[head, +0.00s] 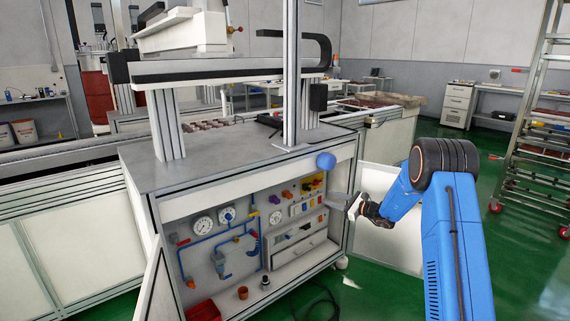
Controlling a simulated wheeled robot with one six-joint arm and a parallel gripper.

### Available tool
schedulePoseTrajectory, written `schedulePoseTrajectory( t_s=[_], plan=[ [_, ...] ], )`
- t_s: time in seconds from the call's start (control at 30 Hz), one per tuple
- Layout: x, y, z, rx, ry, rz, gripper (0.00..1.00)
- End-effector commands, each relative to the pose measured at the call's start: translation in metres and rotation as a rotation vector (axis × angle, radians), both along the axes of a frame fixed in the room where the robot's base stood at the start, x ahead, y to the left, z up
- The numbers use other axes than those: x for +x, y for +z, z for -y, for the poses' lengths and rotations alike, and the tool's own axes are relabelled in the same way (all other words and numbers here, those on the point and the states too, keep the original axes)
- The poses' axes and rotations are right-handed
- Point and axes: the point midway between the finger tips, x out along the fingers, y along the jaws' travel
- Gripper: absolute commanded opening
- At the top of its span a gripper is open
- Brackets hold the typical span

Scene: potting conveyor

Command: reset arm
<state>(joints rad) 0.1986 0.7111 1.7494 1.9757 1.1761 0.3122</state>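My gripper (356,207) is at the arm's far end, beside the right side of the open cabinet (238,177).
The cabinet holds gauges (203,227), blue pipes and a red bin (203,311). An open white door panel (392,240) stands by the arm. A rack (540,110) stands at right. Green floor (510,262) is clear on the right. A conveyor (60,155) runs at left.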

Motion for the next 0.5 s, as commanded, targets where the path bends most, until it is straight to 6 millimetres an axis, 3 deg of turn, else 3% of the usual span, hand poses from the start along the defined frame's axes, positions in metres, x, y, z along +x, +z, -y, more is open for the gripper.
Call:
schedulePoseTrajectory(
  t_s=[0.03,0.2,0.5],
  plan=[
    [-0.014,0.017,-0.010,-0.036,0.035,0.016,0.35],
    [-0.062,0.056,-0.040,-0.161,0.147,0.058,0.35],
    [-0.157,0.109,-0.079,-0.389,0.337,0.140,0.35]
  ],
)
